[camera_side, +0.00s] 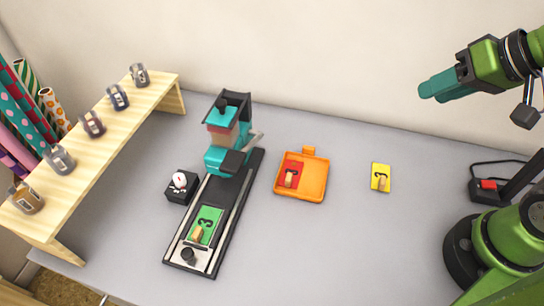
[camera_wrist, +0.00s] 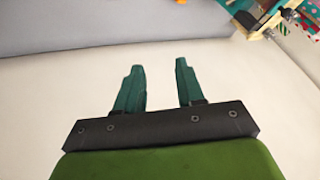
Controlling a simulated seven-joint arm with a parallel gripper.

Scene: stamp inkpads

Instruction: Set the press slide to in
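The press (camera_side: 230,135) stands at the back of the table, teal and black, with a long black rail base running toward the front. The press slide carries a green pad (camera_side: 206,226) marked 3 with a small wooden handle, and sits at the front end of the rails, away from the press head. A dark round knob (camera_side: 188,254) is at its front end. My gripper (camera_side: 437,87) is raised at the upper right, far from the press. In the wrist view its two teal fingers (camera_wrist: 159,82) are apart with nothing between them.
An orange tray (camera_side: 322,192) holds a red pad (camera_side: 291,174). A yellow pad (camera_side: 380,177) lies to its right. A black box with a white dial (camera_side: 180,181) stands left of the rails. A wooden shelf (camera_side: 95,160) with several small jars is at left.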

